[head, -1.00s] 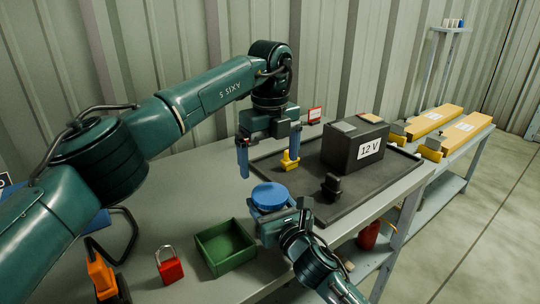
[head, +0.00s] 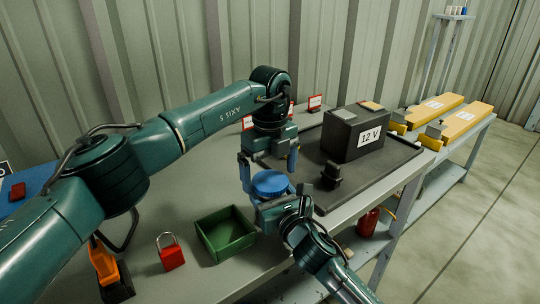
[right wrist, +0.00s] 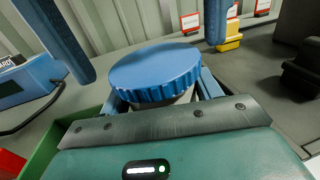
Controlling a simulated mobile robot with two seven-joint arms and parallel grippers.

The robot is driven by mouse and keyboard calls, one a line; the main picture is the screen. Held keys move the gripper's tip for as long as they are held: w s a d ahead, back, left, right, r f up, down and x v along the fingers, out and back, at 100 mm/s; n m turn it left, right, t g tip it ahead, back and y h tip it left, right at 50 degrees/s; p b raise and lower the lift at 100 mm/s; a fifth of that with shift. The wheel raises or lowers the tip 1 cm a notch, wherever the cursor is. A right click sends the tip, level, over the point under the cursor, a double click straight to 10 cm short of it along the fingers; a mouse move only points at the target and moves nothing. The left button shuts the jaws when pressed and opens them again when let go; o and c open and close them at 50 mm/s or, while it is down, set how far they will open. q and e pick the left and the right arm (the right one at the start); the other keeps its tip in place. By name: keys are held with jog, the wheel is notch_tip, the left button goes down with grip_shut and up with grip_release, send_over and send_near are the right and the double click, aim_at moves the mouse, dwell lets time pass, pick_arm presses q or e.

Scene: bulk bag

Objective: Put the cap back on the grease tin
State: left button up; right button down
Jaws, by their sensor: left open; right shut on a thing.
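A blue ribbed cap (head: 270,182) sits on top of the grease tin, and it also shows in the right wrist view (right wrist: 155,72). A pale strip of the tin (right wrist: 180,98) shows under the cap; I cannot tell whether the cap is fully seated. My right gripper (right wrist: 165,98) is shut on the tin and holds it upright at the bench's front edge. My left gripper (head: 268,172) is open above and behind the cap, pointing down. Its two blue fingers stand apart on either side of the cap, and neither visibly touches it.
A green bin (head: 226,236), a red padlock (head: 171,253) and an orange-and-black tool (head: 108,270) stand left of the tin. A black mat (head: 395,163) on the right carries a 12 V battery (head: 352,140) and a black knob-like part (head: 331,175). Bare bench lies between the bin and my left arm.

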pick_arm(q)
jog(key=shift+f, duration=0.55)
jog(key=c, duration=1.2)
